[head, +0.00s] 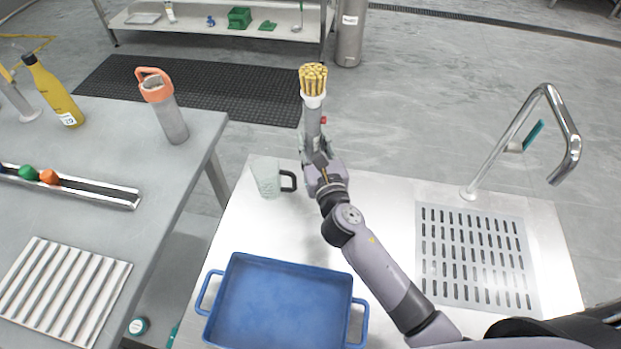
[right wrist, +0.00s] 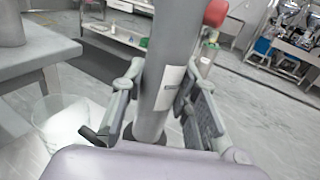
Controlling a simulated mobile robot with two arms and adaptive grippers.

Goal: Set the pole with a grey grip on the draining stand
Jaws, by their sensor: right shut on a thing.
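My right gripper (head: 318,160) is shut on a grey upright cylinder (head: 312,122), held above the far edge of the steel counter. In the right wrist view the grey cylinder (right wrist: 168,75) stands between the two fingers, with a white label facing me. A grey slotted draining panel (head: 422,262) lies on the counter at the right, apart from the gripper. My left gripper is not in view.
A clear mug (head: 268,178) with a dark handle stands left of my right gripper. A blue tray (head: 285,300) lies in front. A chrome faucet (head: 505,140) rises behind the slotted panel. The left table holds a ribbed white rack (head: 65,290), an orange-topped bottle (head: 172,120) and a yellow bottle (head: 55,95).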

